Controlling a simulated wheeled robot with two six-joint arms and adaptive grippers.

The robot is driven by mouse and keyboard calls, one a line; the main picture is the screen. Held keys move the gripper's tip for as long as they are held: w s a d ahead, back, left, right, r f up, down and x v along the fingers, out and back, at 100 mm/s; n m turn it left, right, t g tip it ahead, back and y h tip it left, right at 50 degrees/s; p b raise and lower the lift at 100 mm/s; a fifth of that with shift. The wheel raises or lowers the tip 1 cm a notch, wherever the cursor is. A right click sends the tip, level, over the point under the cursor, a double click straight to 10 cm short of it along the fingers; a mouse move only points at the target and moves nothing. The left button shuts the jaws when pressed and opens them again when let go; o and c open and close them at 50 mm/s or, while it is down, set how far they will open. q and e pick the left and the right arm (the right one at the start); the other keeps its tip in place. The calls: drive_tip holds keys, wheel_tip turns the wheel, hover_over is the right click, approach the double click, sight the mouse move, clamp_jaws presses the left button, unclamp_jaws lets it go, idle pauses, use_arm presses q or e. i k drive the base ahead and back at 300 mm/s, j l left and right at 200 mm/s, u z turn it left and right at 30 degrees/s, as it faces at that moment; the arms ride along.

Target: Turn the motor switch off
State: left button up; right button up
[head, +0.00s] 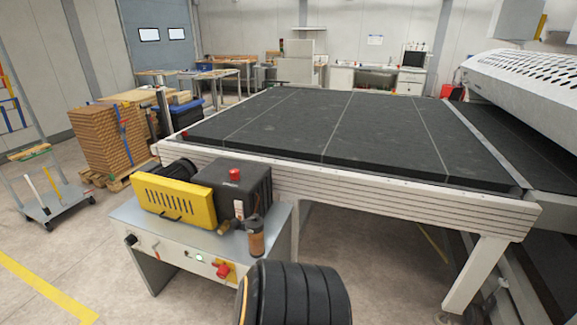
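A grey cabinet (195,238) stands at the lower left of the head view, with a row of controls on its front. From left to right these are a black knob (131,240), a small switch lever (155,245), a lit whitish-green lamp (199,258) and a red rotary-looking switch on a yellow plate (223,270). I cannot read any labels, so I cannot tell which is the motor switch, and the switch positions are too small to judge. On top sits a machine with a yellow cover (173,202) and black housing (240,188). Neither gripper is recognisable in view.
A large dark-topped table (330,125) with a pale frame stands behind the cabinet. A black ribbed rounded shape (300,295) fills the bottom middle, close to the cabinet's right side. A trolley (55,200) and stacked brown boards (105,140) are at left. Floor between trolley and cabinet is clear.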

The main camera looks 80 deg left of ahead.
sight(224, 269)
drive_tip(key=u, duration=3.5)
